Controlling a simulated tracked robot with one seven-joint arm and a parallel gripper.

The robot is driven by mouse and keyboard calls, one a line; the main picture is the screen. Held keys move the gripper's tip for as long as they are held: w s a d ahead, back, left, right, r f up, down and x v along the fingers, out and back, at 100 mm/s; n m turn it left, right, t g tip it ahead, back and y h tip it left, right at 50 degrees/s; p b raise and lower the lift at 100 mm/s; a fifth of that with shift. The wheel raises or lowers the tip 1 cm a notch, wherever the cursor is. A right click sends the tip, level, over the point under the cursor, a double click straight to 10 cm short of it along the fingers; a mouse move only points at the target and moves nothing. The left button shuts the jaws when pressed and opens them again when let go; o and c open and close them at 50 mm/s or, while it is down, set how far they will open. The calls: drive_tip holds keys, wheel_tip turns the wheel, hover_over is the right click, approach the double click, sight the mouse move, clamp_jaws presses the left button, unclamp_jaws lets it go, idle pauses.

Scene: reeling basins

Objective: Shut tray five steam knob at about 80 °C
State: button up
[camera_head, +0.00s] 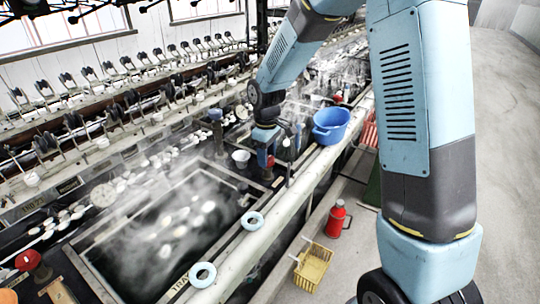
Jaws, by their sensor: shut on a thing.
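My arm reaches in from the upper right, and my gripper (267,154) points down at the far right corner of the near steaming basin (215,172). It is shut on a red knob (269,163), which is small in view and partly hidden by the gripper. I cannot read a tray number beside this knob. Another red knob (28,261) stands at the lower left, and one more red knob (338,98) shows farther back. White cocoons float in the basin under steam. No temperature reading is legible.
A blue tub (331,125) stands on the ledge right of my gripper, and a white cup (241,157) stands close on its left. A red flask (337,218) and yellow basket (313,267) are lower right.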

drive_tip(key=m, duration=0.4)
drive_tip(key=shift+w+a, duration=0.1)
drive_tip(key=shift+a, duration=0.1)
drive_tip(key=shift+r+m, duration=0.1)
drive_tip(key=shift+m, duration=1.7)
drive_tip(key=shift+w+d, duration=0.1)
drive_tip(key=o, duration=1.1)
drive_tip(key=shift+c, duration=0.2)
drive_tip(key=shift+d, duration=0.1)
wheel_tip(320, 180, up, 14)
drive_tip(key=shift+f, duration=0.25)
